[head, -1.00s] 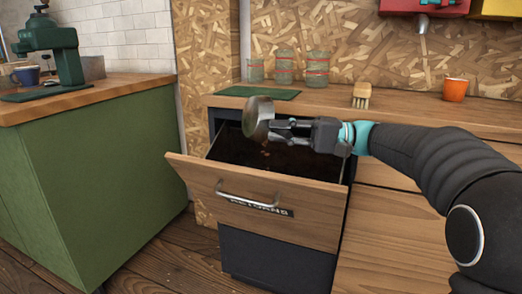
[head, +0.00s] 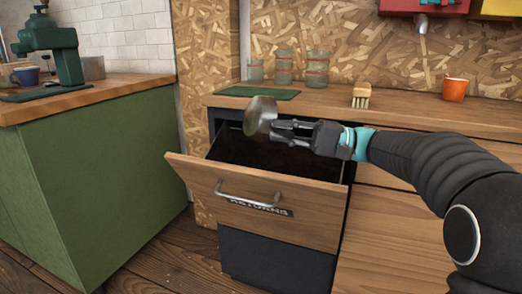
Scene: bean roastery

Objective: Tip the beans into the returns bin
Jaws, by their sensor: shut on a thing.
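My gripper (head: 291,130) is shut on a round metal cup (head: 260,115), held tilted on its side above the open returns drawer. The returns bin (head: 228,202) is a pulled-out drawer with a wooden front, a metal handle and a "RETURNS" label. Its inside is dark, and I cannot make out separate beans in it. No beans show falling from the cup now. The inside of the cup is hidden from this view.
A green mat (head: 258,92), several glass jars, a brush (head: 361,95) and an orange cup (head: 454,90) stand on the wooden counter behind the drawer. A green cabinet (head: 110,180) with a grinder (head: 58,55) stands at left. Floor shows between them.

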